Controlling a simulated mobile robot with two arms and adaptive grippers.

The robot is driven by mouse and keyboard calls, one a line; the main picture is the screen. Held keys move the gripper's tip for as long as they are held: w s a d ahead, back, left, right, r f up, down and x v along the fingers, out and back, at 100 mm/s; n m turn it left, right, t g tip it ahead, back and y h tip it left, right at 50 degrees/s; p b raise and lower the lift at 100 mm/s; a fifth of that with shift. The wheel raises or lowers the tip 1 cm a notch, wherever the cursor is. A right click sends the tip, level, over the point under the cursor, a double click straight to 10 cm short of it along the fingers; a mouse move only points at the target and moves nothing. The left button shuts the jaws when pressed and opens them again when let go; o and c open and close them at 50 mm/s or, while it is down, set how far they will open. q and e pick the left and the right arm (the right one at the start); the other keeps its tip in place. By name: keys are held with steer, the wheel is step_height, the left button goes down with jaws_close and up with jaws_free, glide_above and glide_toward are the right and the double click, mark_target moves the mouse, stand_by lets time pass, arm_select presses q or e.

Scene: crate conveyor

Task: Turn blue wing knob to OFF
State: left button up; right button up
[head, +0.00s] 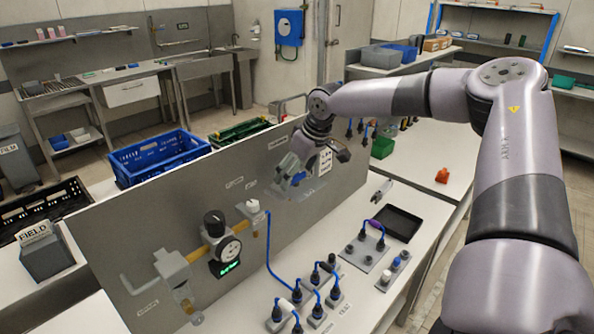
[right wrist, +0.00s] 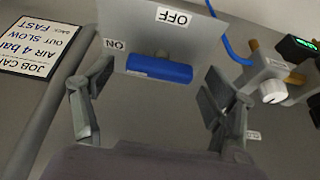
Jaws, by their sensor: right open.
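The blue wing knob (right wrist: 158,69) is on a grey plate in the right wrist view. Its wing lies nearly level across the picture. The upside-down OFF label (right wrist: 174,16) is above it, and the ON label (right wrist: 115,44) is above its left end. My right gripper (right wrist: 160,78) is open, with one finger to each side of the knob, apart from it. In the head view my right gripper (head: 293,172) is close to the grey upright panel (head: 345,185) and largely hides the knob. My left gripper is not in view.
A job card (right wrist: 40,45) shows in the right wrist view. Blue hoses (head: 270,250) and a black tray (head: 398,223) are on the table in front.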

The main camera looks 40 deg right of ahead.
steer(key=shift+c, duration=0.4)
steer(key=c, duration=1.1)
